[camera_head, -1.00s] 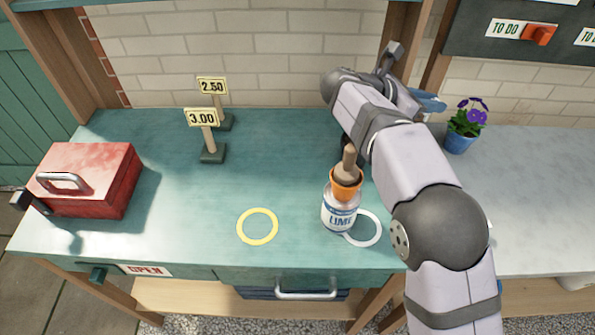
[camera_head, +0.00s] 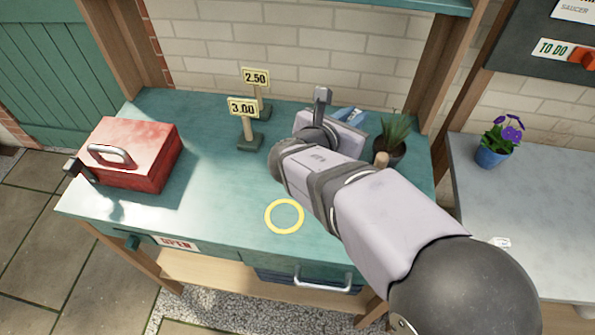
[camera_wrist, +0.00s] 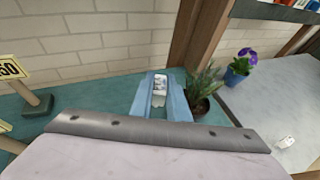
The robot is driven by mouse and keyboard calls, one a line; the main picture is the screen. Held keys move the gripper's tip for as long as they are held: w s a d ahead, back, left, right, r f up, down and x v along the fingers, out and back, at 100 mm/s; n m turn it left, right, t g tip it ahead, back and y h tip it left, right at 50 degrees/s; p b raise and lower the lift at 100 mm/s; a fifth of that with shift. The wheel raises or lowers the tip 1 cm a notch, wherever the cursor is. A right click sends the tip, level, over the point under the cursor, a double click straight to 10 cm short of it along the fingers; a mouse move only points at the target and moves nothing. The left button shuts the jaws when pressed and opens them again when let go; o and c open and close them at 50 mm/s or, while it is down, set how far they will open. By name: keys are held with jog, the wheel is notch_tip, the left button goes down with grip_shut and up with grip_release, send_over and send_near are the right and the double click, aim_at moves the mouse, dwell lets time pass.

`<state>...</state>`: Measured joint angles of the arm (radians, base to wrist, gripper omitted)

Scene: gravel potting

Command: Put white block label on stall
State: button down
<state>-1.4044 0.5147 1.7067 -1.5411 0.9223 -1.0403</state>
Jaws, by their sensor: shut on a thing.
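My gripper (camera_head: 350,117) is over the back of the teal stall (camera_head: 232,180), mostly hidden behind my arm in the head view. In the wrist view its blue fingers (camera_wrist: 161,92) are shut on a small white piece with darker marks, which looks like the white block label (camera_wrist: 160,88). The label is hidden in the head view. Whether it touches the stall top cannot be told. A plant in a dark pot (camera_head: 388,150) stands just right of the gripper; it also shows in the wrist view (camera_wrist: 200,106).
Price signs 3.00 (camera_head: 243,108) and 2.50 (camera_head: 256,78) stand left of the gripper. A red box (camera_head: 130,155) is at far left, a yellow ring (camera_head: 284,216) at the front. A blue-potted flower (camera_head: 491,155) and small white tag (camera_head: 500,242) are on the grey bench.

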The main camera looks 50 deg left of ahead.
jog(key=shift+s+a+f+p, duration=0.15)
jog(key=shift+a+f, duration=0.1)
jog(key=shift+f, duration=1.45)
jog(key=shift+s+a+f+p, duration=0.1)
jog(key=shift+a+f+p, duration=0.1)
jog(key=shift+f, duration=1.55)
jog(key=shift+s+a+f+p, duration=0.1)
jog(key=shift+a+f, duration=0.15)
jog(key=shift+f, duration=1.45)
jog(key=shift+f, duration=0.2)
jog(key=c, duration=1.7)
grip_release()
jog(key=shift+r, duration=0.1)
